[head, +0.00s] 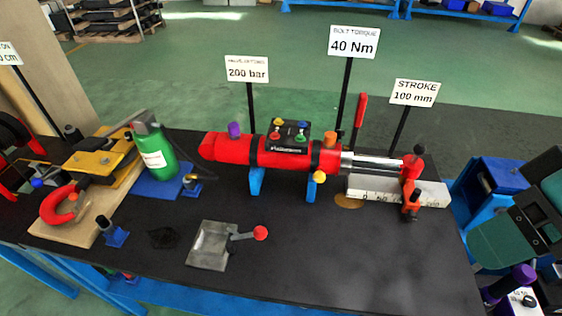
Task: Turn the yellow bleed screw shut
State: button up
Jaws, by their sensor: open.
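A small yellow knob (320,177), which looks like the bleed screw, sits low on the front side of the red hydraulic cylinder (232,150), near its right end. It is beside a blue support foot (312,188). How far the screw is turned cannot be told at this size. The cylinder lies level above the black bench top (330,245), with its bright rod (375,162) out to the right. I cannot make out my gripper in the head view, and nothing is seen touching the yellow knob.
A metal plate with a red-ball lever (260,233) lies in front of the cylinder. A green bottle (155,150) stands left. A red-and-black clamp piece (411,185) is at the rod's end. Signs on posts stand behind. The front right of the bench is clear.

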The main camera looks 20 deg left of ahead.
aim_at(318, 177)
jog(key=z, duration=0.05)
jog(key=k, duration=1.1)
jog(key=u, duration=1.05)
jog(key=i, duration=0.85)
jog(key=z, duration=0.15)
